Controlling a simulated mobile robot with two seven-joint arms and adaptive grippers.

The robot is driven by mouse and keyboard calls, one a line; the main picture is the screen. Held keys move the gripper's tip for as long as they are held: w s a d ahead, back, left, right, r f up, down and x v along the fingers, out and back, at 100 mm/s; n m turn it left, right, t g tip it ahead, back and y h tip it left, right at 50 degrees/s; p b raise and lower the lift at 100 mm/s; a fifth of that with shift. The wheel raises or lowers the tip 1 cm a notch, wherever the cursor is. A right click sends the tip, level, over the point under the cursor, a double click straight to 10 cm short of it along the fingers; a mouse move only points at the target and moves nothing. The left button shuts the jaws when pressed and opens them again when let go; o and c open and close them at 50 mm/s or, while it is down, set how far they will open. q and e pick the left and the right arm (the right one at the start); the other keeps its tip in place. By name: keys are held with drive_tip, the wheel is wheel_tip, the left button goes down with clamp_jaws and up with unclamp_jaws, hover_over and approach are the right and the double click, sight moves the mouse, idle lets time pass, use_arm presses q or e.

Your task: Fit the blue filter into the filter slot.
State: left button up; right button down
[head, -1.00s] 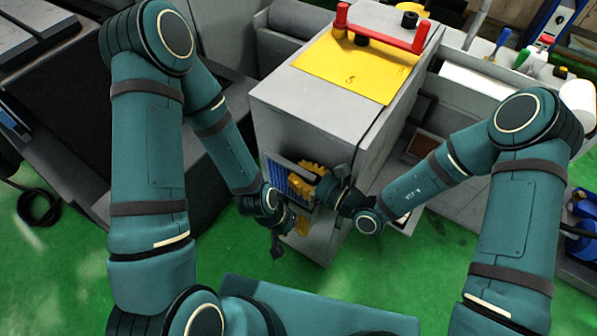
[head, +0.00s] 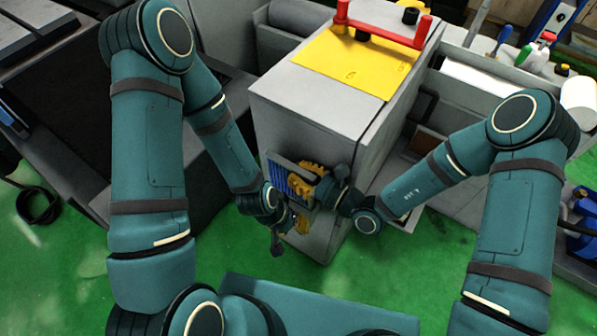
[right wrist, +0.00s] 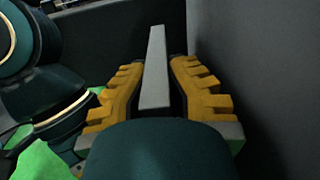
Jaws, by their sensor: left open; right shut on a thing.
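The blue filter (head: 277,181), a ribbed blue panel in a grey frame, is at the front face of the grey grinder cabinet (head: 300,110). My right gripper (head: 304,182) has its yellow fingers shut on the filter. In the right wrist view the filter's grey edge (right wrist: 154,70) stands between the yellow fingers, close to a grey wall on the right. The filter slot cannot be made out; filter and grippers cover that part of the face. Whether the filter touches the face I cannot tell. My left gripper (head: 299,223) is open, just below the filter, partly hidden by its wrist.
A yellow panel (head: 355,65) and a red handle (head: 385,32) are on top of the cabinet. A tray with bottles and tools (head: 530,60) stands at the upper right. The green floor (head: 235,245) is clear in front.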

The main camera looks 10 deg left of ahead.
drive_tip(key=shift+f+b, duration=1.45)
drive_tip(key=shift+f, duration=0.85)
drive_tip(key=shift+f+b, duration=0.4)
drive_tip(key=shift+f, duration=1)
drive_tip(key=shift+f, duration=1.35)
drive_tip(key=c, duration=1.1)
unclamp_jaws()
drive_tip(key=shift+o, duration=0.2)
drive_tip(key=v, duration=1.2)
